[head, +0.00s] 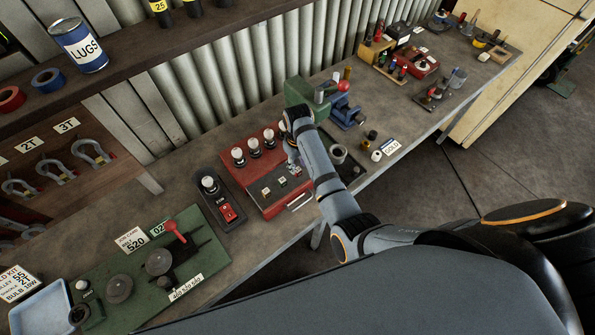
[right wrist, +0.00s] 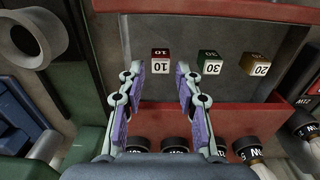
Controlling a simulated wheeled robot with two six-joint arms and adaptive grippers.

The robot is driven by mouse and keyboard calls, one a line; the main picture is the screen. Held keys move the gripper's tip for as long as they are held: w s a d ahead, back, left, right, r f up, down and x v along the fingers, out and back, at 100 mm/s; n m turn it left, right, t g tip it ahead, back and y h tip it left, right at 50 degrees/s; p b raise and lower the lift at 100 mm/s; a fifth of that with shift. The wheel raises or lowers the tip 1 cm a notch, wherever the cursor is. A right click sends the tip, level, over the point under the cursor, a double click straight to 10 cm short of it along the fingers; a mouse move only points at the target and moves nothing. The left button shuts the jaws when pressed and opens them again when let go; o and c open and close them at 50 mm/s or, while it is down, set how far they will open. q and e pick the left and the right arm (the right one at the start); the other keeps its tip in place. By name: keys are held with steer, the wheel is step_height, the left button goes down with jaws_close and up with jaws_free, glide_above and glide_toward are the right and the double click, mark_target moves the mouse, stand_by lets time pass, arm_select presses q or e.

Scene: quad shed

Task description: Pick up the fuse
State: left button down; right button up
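My right gripper (head: 292,158) is above the red box (head: 229,161) with bulbs on the workbench. In the right wrist view the gripper (right wrist: 163,82) is open, with nothing between its purple pads. Three small fuse blocks lie in the box's grey tray: a red-topped one marked 10 (right wrist: 161,67), a green-topped one marked 30 (right wrist: 208,66) and a yellow-topped one marked 20 (right wrist: 255,69). The red-topped fuse appears just beyond the fingertips, roughly in line with the gap. In the head view the gripper partly hides this end of the tray. My left gripper is not in view.
Bulbs (head: 253,147) stand along the back of the box. A switch unit (head: 224,208) is to its left, and a green board (head: 190,255) lies further left.

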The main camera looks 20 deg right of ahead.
mark_target(298, 169)
steer(key=shift+f, duration=1.9)
steer(key=shift+a, duration=0.1)
steer(key=c, duration=0.6)
steer(key=shift+w+r, duration=0.1)
